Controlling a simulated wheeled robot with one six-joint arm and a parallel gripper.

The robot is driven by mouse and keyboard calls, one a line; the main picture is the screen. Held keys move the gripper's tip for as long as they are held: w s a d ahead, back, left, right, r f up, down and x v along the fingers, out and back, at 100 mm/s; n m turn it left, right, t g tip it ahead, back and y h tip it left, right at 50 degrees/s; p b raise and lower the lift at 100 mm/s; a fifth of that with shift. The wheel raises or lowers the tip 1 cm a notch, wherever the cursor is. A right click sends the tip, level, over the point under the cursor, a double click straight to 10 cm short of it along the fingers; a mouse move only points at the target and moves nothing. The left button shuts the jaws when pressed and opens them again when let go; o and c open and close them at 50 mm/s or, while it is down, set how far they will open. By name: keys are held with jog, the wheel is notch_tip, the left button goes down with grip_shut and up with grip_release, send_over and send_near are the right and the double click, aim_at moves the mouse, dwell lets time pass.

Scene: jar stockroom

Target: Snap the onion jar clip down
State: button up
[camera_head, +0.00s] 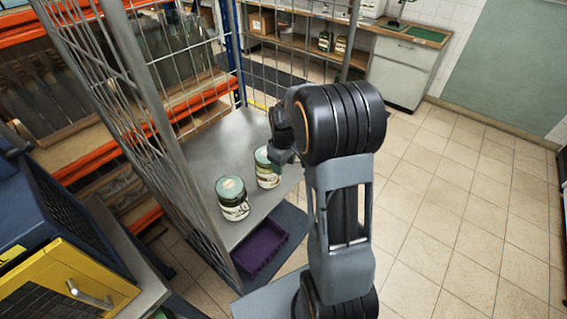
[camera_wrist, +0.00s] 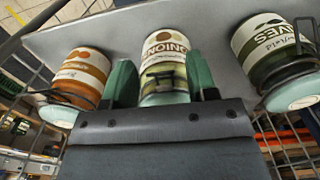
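The onion jar (camera_wrist: 163,45), with "ONIONS" on its white label, is in the middle of the wrist view, its pale green lid toward my gripper (camera_wrist: 160,78). My teal fingers stand apart on either side of it, with no clear grip on it. The jar's clip is not clear behind the fingers and palm. In the head view my gripper (camera_head: 279,150) is beside a jar (camera_head: 266,172) that appears to be the onion jar, partly covering its lid.
An orange-brown jar (camera_wrist: 80,72) and a leaves jar (camera_wrist: 268,50) flank it, with wire clips showing. In the head view another jar (camera_head: 233,203) stands nearby on the grey cart shelf (camera_head: 215,150). Mesh sides (camera_head: 135,110) enclose the cart. A purple crate (camera_head: 262,247) sits below; the right floor is clear.

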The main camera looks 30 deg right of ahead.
jog(key=c, duration=0.9)
jog(key=shift+o, duration=0.2)
jog(key=f+t+y+b, duration=0.2)
jog(key=t+b, duration=0.2)
jog(key=b, duration=1.1)
jog(key=s+f+t+y+b, duration=0.1)
jog(key=t+b, duration=0.4)
jog(key=b, duration=1)
jog(key=f+t+y+b, duration=0.3)
jog(key=t+b, duration=0.2)
jog(key=b, duration=1)
jog(key=shift+s+d+f+b, duration=0.15)
jog(key=shift+d+f+b, duration=0.15)
jog(key=shift+b, duration=0.05)
jog(key=shift+w+a+f+t+y+b, duration=0.15)
jog(key=shift+t+y, duration=0.2)
jog(key=shift+t, duration=0.35)
jog(key=shift+w+f+t+y+b, duration=0.1)
jog(key=shift+w+t+y, duration=0.1)
jog(key=shift+t+y, duration=0.35)
jog(key=shift+w+a+f+t+y+b, duration=0.1)
jog(key=shift+w+t+y+b, duration=0.1)
jog(key=shift+t, duration=0.65)
jog(key=o, duration=0.9)
